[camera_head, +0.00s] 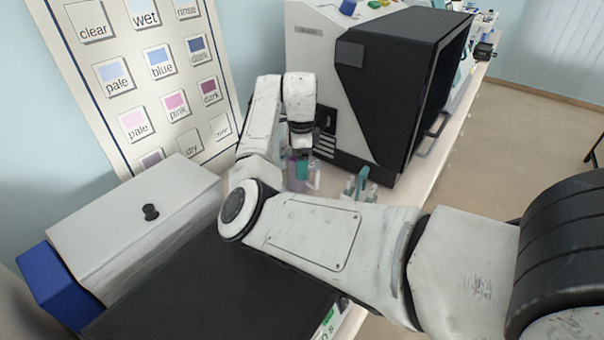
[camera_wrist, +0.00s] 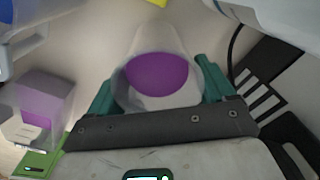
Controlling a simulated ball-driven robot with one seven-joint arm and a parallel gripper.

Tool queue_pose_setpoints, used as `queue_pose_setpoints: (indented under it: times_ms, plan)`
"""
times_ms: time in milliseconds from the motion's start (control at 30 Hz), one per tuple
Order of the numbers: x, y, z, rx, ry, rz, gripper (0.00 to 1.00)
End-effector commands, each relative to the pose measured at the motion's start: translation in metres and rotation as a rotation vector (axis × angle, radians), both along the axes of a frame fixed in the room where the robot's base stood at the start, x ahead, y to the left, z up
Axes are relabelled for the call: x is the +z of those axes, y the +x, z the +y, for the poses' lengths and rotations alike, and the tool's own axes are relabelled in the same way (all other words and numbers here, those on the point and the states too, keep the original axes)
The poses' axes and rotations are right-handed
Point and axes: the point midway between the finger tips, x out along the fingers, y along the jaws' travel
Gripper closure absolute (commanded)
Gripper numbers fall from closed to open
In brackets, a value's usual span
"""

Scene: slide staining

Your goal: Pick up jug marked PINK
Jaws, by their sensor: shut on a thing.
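A clear jug (camera_wrist: 160,72) with purple liquid in it stands between the teal fingers of my gripper (camera_wrist: 156,88) in the wrist view. One finger is on each side of it, and the gripper is shut on it. No marking can be read on the jug. In the head view my gripper (camera_head: 303,170) is down by the bench beside the large white and black machine. The jug is mostly hidden there behind my fingers and arm.
A clear square container with purple liquid (camera_wrist: 42,98) stands close at the left in the wrist view, near a green-edged item (camera_wrist: 42,163). The white and black machine (camera_head: 390,90) stands right of my gripper. A white box (camera_head: 135,225) is at the left.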

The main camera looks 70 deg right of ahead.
Motion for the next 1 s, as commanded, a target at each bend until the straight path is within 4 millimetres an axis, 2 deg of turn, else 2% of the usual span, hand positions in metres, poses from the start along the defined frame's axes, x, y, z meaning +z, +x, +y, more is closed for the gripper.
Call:
queue_pose_setpoints:
  times_ms: [33, 200, 467, 633, 800, 1000]
  plan:
    - [0.000, 0.000, 0.000, 0.000, 0.000, 0.000, 0.46]
    - [0.000, 0.000, 0.000, 0.000, 0.000, 0.000, 0.61]
    - [0.002, 0.000, 0.000, 0.000, -0.002, -0.001, 0.62]
    - [0.009, 0.000, -0.001, -0.001, -0.003, 0.000, 0.62]
    - [0.031, 0.000, -0.001, -0.002, -0.005, -0.004, 0.62]
    - [0.069, -0.022, 0.023, -0.003, -0.006, -0.004, 0.62]
